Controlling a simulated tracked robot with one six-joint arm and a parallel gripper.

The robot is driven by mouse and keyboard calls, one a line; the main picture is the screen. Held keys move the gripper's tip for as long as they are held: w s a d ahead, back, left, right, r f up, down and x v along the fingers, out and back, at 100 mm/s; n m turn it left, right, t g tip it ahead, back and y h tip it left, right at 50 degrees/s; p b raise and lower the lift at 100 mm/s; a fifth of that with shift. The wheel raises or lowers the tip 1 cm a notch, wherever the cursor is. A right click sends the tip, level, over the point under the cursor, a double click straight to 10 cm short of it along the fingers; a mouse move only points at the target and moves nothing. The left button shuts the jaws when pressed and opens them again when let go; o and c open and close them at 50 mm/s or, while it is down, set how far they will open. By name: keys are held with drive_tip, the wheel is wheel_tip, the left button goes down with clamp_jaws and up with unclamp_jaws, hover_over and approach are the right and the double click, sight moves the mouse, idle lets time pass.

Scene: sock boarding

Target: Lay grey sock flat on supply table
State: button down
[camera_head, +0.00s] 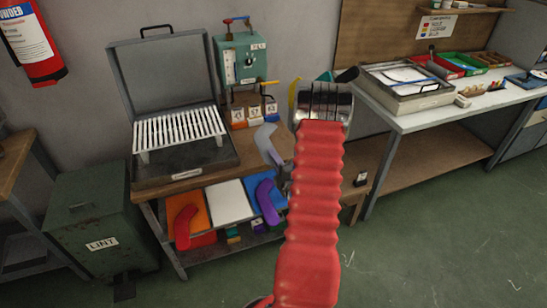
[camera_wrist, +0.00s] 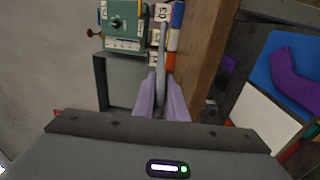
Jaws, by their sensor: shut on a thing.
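The grey sock (camera_head: 268,143) hangs in the air in the head view, in front of the bench with the press. My gripper (camera_head: 284,176) is shut on it, partly hidden behind my red arm. In the wrist view the sock (camera_wrist: 161,60) shows edge-on as a thin grey strip between the two fingertips of my gripper (camera_wrist: 162,88). A white mat (camera_head: 230,201) lies bare below the bench top, between an orange mat with a red sock (camera_head: 184,226) and a blue mat with a purple sock (camera_head: 267,202). Which surface is the supply table is not marked.
An open press (camera_head: 182,130) and a green control box (camera_head: 241,62) with numbered blocks (camera_head: 254,112) stand on the bench. A LINT bin (camera_head: 100,235) is at left. A right-hand table (camera_head: 418,118) carries a metal tray and coloured bins. Open floor lies at lower right.

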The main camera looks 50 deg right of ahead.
drive_tip(key=shift+f, duration=2.4)
drive_tip(key=shift+s, duration=0.1)
drive_tip(key=c, duration=1.9)
unclamp_jaws()
drive_tip(key=shift+a+f, duration=0.1)
drive_tip(key=shift+f, duration=0.05)
drive_tip(key=shift+s+f, duration=0.1)
drive_tip(key=shift+f, duration=0.05)
drive_tip(key=shift+s+a, duration=0.1)
drive_tip(key=shift+s, duration=0.05)
drive_tip(key=o, duration=0.5)
drive_tip(key=shift+s+a, duration=0.1)
drive_tip(key=shift+s, duration=0.1)
drive_tip(key=shift+o, duration=0.2)
drive_tip(key=v, duration=0.6)
drive_tip(key=shift+s+a+r, duration=0.2)
drive_tip(key=shift+s, duration=0.15)
